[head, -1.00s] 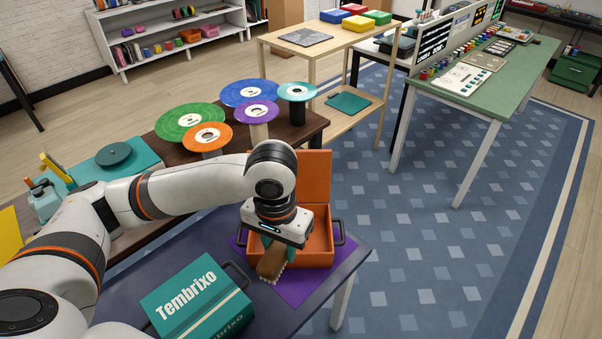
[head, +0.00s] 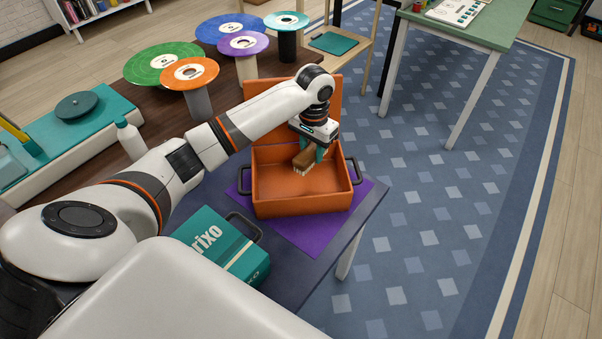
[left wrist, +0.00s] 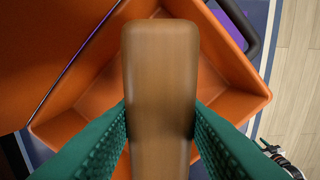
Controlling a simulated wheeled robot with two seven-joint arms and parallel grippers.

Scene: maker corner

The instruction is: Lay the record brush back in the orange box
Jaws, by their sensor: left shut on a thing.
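The record brush (head: 305,161) has a brown wooden back and pale bristles. My left gripper (head: 311,155) is shut on it, with a teal finger on each side. The brush is over the far right part of the open orange box (head: 287,205); I cannot tell whether it touches the floor of the box. In the left wrist view the brush back (left wrist: 161,85) fills the middle, between the fingers, with the orange box wall (left wrist: 225,50) around it. The box lid stands open at the back, partly behind my arm.
The box stands on a purple mat (head: 318,236) on a dark table. A teal Tembrixo case (head: 222,248) lies left of it, partly hidden by my arm. Coloured discs on stands (head: 190,72) and a white bottle (head: 130,139) are behind.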

